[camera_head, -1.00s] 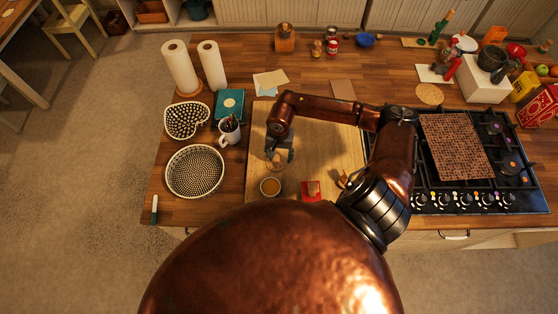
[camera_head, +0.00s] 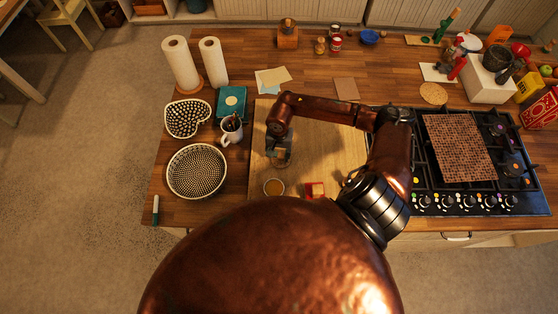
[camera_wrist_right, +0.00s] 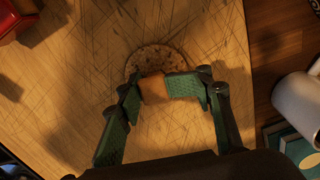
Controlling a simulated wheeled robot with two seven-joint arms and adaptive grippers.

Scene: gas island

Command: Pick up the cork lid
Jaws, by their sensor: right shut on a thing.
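The cork lid (camera_wrist_right: 157,60) shows in the right wrist view as a speckled brown disc with a small wooden block-shaped knob (camera_wrist_right: 153,89). My right gripper (camera_wrist_right: 160,90) has its green fingers shut on this knob, one on each side. In the head view my right gripper (camera_head: 279,158) is over the left part of the light wooden board, and the lid is mostly hidden there. I cannot tell whether the lid touches the board. My left gripper is not in view.
A small round brown-topped container (camera_head: 274,187) and a red item (camera_head: 315,190) are near the board's front. A mug (camera_head: 231,131), a patterned oval dish (camera_head: 197,171) and a heart-shaped dish (camera_head: 187,118) stand to the left. The stove (camera_head: 423,190) is to the right.

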